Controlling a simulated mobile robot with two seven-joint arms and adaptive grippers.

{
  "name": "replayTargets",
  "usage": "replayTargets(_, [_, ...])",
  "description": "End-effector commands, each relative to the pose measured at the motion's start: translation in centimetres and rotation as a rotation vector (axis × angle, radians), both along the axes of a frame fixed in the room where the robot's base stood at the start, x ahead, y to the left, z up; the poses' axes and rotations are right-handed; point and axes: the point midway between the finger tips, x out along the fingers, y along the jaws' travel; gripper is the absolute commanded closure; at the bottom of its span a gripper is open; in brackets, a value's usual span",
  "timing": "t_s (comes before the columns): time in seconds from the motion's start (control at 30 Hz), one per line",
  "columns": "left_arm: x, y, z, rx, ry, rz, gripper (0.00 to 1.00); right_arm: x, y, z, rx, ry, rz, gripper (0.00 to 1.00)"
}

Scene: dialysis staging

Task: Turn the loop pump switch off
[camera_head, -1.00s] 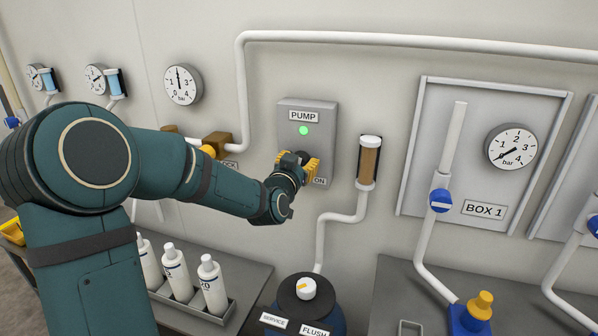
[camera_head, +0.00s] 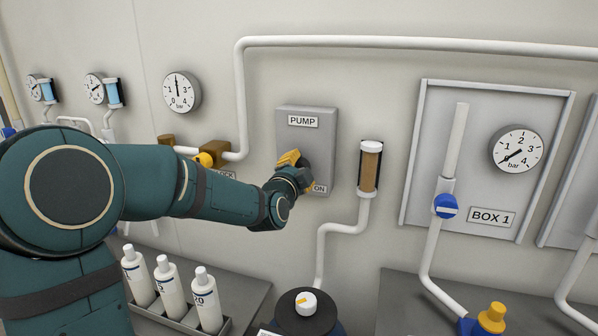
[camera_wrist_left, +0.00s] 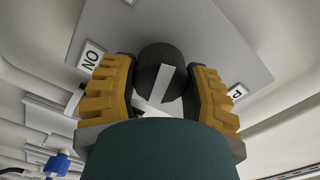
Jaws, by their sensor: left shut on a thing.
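The grey pump box (camera_head: 307,152) is on the wall, with a PUMP label (camera_head: 303,121) at its top. No green light shows on its face. The ON label (camera_head: 319,188) is at its lower right; the other lower corner is hidden behind my gripper. My left gripper (camera_head: 297,167) is at the front of the box. In the left wrist view, its yellow fingers are shut on a round black switch knob (camera_wrist_left: 160,70) with a white pointer mark. The ON label shows there to the left (camera_wrist_left: 91,60), upside down. My right gripper is not in view.
A yellow-handled valve (camera_head: 208,158) and pipe are left of the box. A brown-filled cylinder (camera_head: 370,166) hangs to its right. White bottles (camera_head: 171,287) stand in a rack below my arm. BOX 1 panel (camera_head: 410,205) is farther right.

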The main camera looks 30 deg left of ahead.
Motion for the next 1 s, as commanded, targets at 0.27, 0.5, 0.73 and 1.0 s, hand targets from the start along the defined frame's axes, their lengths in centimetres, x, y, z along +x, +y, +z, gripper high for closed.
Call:
replayTargets(0.27, [0.04,-0.11,0.08,0.203,0.046,-0.002,0.87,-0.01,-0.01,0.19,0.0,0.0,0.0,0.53])
replayTargets(0.5, [0.06,-0.15,0.06,0.307,0.07,-0.003,0.87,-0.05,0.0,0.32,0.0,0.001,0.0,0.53])
replayTargets(0.73, [0.04,-0.1,0.01,0.348,0.08,-0.001,0.87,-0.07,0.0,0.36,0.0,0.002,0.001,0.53])
replayTargets(1.0, [0.05,-0.11,0.0,0.354,0.082,-0.001,0.87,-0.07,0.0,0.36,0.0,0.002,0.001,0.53])
